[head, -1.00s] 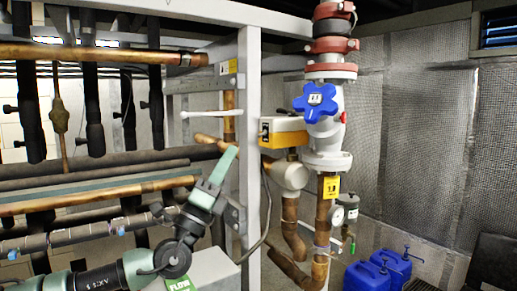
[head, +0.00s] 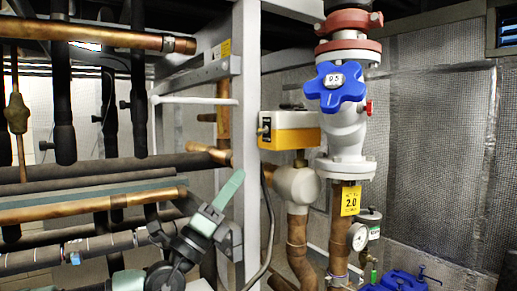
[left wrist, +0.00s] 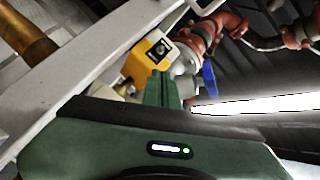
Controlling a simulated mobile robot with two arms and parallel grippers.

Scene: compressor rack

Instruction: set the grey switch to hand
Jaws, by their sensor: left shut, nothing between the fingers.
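A yellow and white actuator box (head: 290,131) sits behind the white upright post, left of the blue handwheel valve. A small dark switch plate (head: 264,130) is on its left face; which way the switch points is too small to tell. The yellow box also shows in the left wrist view (left wrist: 147,62), with the dark switch plate (left wrist: 160,49) facing the camera. My left gripper (head: 231,188) is shut and empty, its green fingers pointing up, below and left of the box in the head view. The fingers (left wrist: 164,90) appear just below the box in the left wrist view. My right gripper is out of view.
The white upright post (head: 246,120) stands close to my left gripper. Copper and black pipes (head: 90,207) run across the left. A white valve with a blue handwheel (head: 336,88) and a gauge (head: 359,236) stand right. Blue canisters (head: 399,281) are at the lower right.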

